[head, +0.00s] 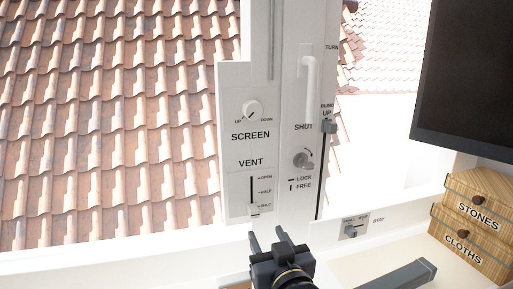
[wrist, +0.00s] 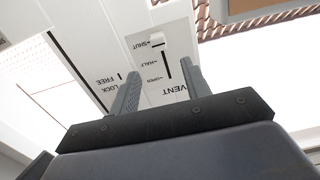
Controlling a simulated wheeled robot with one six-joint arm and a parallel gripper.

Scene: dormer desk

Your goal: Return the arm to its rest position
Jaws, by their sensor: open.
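My gripper (head: 268,240) is at the bottom middle of the head view, in front of the window frame and just below the vent slider. Its two fingers stand apart with nothing between them; they also show in the wrist view (wrist: 158,88), pointing toward the vent panel. The vent slider's pale knob (head: 254,209) sits at the bottom of its slot, by the lowest label. In the wrist view the vent panel (wrist: 160,70) appears upside down beyond the fingers. I cannot tell the exact gap between the fingertips and the panel.
Above are a screen knob (head: 252,110), a white window handle (head: 311,88) and a grey lock knob (head: 303,159). A stay switch (head: 351,231) sits on the sill. Right are stacked wooden boxes, STONES (head: 478,200) and CLOTHS (head: 468,245), below a dark monitor (head: 466,80).

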